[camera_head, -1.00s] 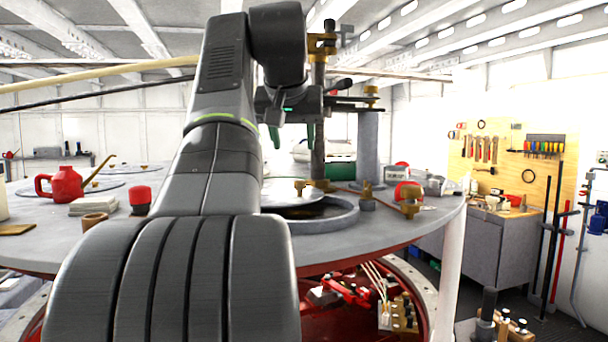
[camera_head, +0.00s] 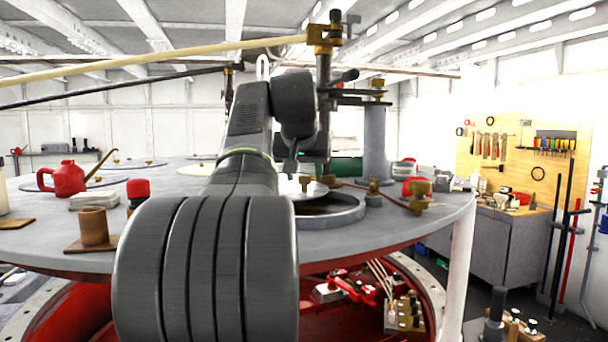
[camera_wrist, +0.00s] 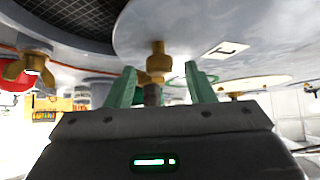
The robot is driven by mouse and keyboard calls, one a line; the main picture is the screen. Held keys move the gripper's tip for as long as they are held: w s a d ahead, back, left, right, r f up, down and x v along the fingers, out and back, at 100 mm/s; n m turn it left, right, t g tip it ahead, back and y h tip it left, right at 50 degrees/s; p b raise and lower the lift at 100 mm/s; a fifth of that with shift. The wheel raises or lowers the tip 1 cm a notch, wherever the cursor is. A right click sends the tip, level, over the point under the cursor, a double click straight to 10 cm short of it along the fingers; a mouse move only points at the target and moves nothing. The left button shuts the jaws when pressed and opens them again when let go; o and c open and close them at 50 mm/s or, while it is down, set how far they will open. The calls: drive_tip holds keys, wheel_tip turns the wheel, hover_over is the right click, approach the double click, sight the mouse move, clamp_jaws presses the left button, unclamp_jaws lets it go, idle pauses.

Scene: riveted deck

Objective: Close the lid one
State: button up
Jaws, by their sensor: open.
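The lid is a pale round plate with a brass knob. In the head view the lid (camera_head: 316,190) lies beside and partly over the round opening, whose raised grey rim (camera_head: 345,214) shows on the deck; my arm hides its left part. The wrist view looks upside down. There the lid (camera_wrist: 210,28) fills the top middle, and its brass knob (camera_wrist: 158,62) points down the picture. My gripper (camera_wrist: 160,78) is open, its green fingers apart on either side of the knob in the picture. Contact cannot be told. Part of the dark mesh opening (camera_wrist: 85,14) shows at top left.
A brass wing nut (camera_wrist: 25,68) stands near the rim. An upright post with a brass clamp (camera_head: 325,40) and a grey cylinder (camera_head: 374,145) rise behind the opening. A red can (camera_head: 66,180) and a brown cup (camera_head: 94,226) stand at left.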

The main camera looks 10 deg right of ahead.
drive_tip(key=shift+w+f, duration=0.2)
drive_tip(key=shift+f, duration=0.05)
drive_tip(key=shift+c, duration=0.4)
clamp_jaws()
drive_tip(key=shift+d, duration=0.1)
